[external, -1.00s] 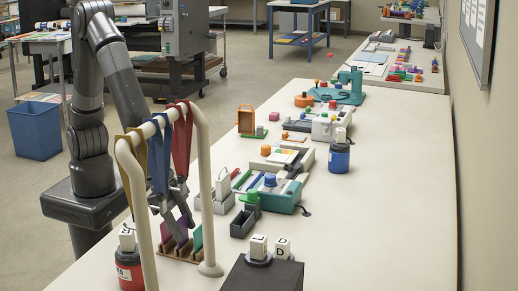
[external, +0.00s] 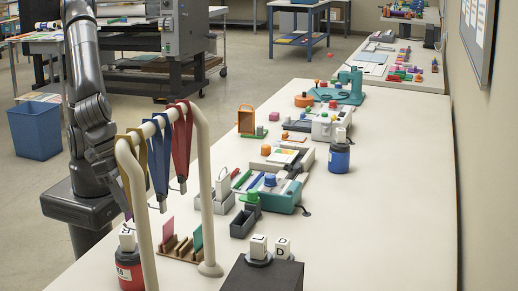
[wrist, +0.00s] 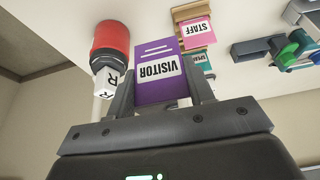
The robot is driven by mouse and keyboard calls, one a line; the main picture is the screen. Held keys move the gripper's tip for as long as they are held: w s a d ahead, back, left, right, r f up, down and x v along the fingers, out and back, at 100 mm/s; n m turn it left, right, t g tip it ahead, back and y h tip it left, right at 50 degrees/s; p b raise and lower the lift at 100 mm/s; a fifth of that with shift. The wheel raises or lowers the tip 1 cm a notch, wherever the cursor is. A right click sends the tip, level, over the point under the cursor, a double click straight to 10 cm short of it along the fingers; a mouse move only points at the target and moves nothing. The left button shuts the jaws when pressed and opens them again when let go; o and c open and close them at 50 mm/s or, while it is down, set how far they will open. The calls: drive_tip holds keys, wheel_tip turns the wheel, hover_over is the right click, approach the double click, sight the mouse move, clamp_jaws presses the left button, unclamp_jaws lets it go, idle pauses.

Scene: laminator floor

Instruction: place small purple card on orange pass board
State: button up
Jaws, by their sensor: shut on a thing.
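The small purple card (wrist: 155,88), printed VISITOR, stands between the two fingers of my gripper (wrist: 162,92) in the wrist view. My gripper is shut on it, clear of the wooden rack (external: 182,250). In the external view my gripper is at the left, largely hidden behind the white rail and hanging straps. An upright orange frame (external: 246,108) stands farther back on the table; it looks like the orange pass board, but I cannot be sure. My gripper is well in front and left of it.
The rack holds a pink card (external: 169,228) and a teal card (external: 197,238). A white rail (external: 204,140) with hanging straps arches over it. A red bottle (external: 129,265) stands near the rail's left leg.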

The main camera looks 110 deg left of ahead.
drive_tip(key=w+a+r+n+y, duration=0.25)
drive_tip(key=w+a+n, duration=0.45)
drive_tip(key=w+a, duration=1.55)
drive_tip(key=w+a+n+g, duration=0.2)
drive_tip(key=a+n, duration=0.1)
drive_tip(key=a, duration=1.2)
drive_tip(key=n+g+y, duration=0.2)
drive_tip(key=n, duration=0.6)
hover_over(287, 133)
drive_tip(key=shift+s+a+f, duration=0.1)
drive_tip(key=shift+f, duration=2.8)
drive_tip(key=shift+a+f, duration=0.1)
drive_tip(key=shift+f, duration=2.75)
drive_tip(key=shift+f, duration=0.15)
